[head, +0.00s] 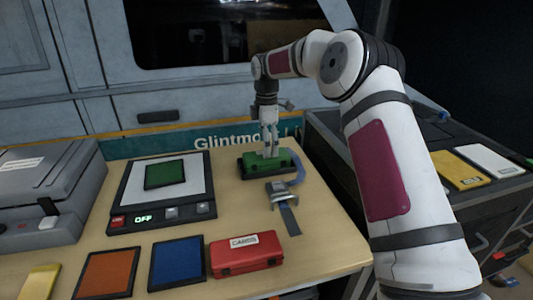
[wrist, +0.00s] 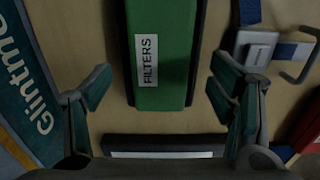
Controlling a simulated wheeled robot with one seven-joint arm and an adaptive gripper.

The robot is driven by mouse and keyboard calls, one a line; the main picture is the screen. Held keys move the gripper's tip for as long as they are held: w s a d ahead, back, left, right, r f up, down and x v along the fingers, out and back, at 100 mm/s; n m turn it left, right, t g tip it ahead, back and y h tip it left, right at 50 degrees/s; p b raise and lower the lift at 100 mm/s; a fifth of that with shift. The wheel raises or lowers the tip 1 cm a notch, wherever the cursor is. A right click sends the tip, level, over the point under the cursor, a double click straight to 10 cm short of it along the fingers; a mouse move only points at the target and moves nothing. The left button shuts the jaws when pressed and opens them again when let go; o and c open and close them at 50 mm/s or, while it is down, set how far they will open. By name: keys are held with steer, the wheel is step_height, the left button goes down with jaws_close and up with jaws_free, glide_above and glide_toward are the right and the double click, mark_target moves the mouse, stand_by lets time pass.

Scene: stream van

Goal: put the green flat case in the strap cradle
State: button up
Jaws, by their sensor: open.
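The green flat case (head: 272,158), labelled FILTERS, lies flat in the dark strap cradle (head: 246,169) near the back right of the table. In the wrist view the green case (wrist: 165,65) lies lengthwise, with dark cradle edges (wrist: 201,45) along its sides. A blue strap and a grey metal buckle (head: 277,187) lie loose beside the cradle; the buckle (wrist: 256,46) also shows in the wrist view. The strap is not over the case. My gripper (head: 269,146) is open above the case, with its fingers (wrist: 160,92) apart on either side of it.
A red CARDS case (head: 243,262) sits at the front. A lit panel (head: 119,196) with a dark-framed green square stands left of the cradle. Orange (head: 107,273) and blue (head: 178,262) squares lie in front, and a grey case (head: 45,195) stands far left.

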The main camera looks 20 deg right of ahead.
step_height(320, 180, up, 7)
steer(key=shift+r+p, duration=0.15)
steer(key=shift+p, duration=0.15)
steer(key=s+r+m, duration=0.3)
steer(key=s+r, duration=0.2)
steer(key=s, duration=0.3)
steer(key=s+a+r+m+h, duration=0.1)
steer(key=s+r+m, duration=0.1)
steer(key=s+r, duration=0.45)
steer(key=s+r+m, duration=0.3)
steer(key=s, duration=0.6)
steer(key=s+f+m, duration=0.3)
steer(key=s, duration=0.7)
steer(key=s+f+m+t, duration=0.1)
steer(key=s+f+m, duration=0.2)
steer(key=s, duration=0.6)
steer(key=s+d+f+m+y, duration=0.1)
steer(key=s+f+m, duration=0.2)
steer(key=s, duration=0.7)
steer(key=shift+s+m+t, duration=0.3)
steer(key=shift+m, duration=0.2)
step_height(320, 180, up, 14)
steer(key=t+p, duration=0.2)
steer(key=p, duration=1.1)
steer(key=shift+d+r+t, duration=0.15)
steer(key=shift+r+t, duration=0.1)
steer(key=shift+t, duration=0.05)
